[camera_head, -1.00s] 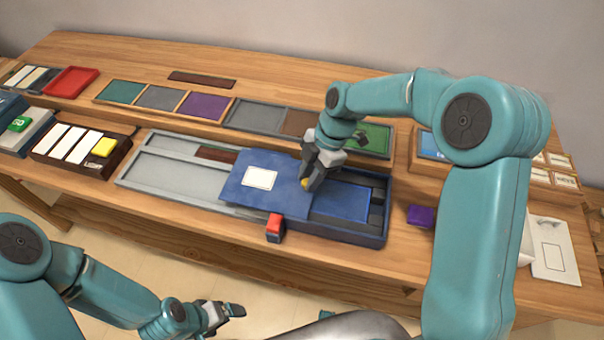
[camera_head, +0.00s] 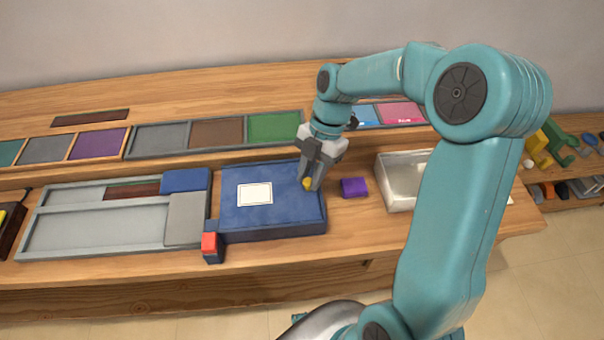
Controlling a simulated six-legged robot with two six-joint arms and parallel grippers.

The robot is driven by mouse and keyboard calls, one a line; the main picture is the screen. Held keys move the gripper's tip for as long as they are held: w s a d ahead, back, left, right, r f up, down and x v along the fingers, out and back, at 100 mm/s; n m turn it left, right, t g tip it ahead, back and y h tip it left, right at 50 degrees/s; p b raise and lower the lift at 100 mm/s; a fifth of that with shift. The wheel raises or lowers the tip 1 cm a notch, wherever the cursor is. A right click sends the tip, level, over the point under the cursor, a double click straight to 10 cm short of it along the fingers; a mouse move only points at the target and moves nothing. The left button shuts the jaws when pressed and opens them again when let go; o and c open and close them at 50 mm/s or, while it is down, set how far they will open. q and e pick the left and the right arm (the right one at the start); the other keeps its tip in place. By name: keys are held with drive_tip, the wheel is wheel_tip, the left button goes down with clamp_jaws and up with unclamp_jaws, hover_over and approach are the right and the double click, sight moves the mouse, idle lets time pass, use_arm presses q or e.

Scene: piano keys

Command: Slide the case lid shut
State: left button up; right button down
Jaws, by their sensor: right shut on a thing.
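The blue case lid (camera_head: 240,213) with a white label (camera_head: 255,194) lies flat over the blue case (camera_head: 290,228) and covers its inside. No open compartment of the case shows. My right gripper (camera_head: 308,184) is shut on a small yellow knob (camera_head: 307,184) near the lid's right end. A dark block with a red top (camera_head: 209,243) stands at the case's front left corner. My left gripper is out of view.
A grey tray (camera_head: 90,232) with a grey and a blue piece lies left of the case. A purple block (camera_head: 354,187) and a pale open box (camera_head: 398,180) stand to the right. Coloured panels (camera_head: 215,133) line the back. Bare wood lies in front.

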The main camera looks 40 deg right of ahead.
drive_tip(key=shift+d, duration=0.15)
drive_tip(key=c, duration=1.3)
unclamp_jaws()
drive_tip(key=o, duration=0.4)
drive_tip(key=shift+s+d, duration=0.1)
drive_tip(key=shift+s, duration=0.1)
drive_tip(key=shift+w+r, duration=0.2)
drive_tip(key=s+p+v, duration=0.1)
drive_tip(key=v, duration=1.5)
drive_tip(key=shift+w, duration=0.4)
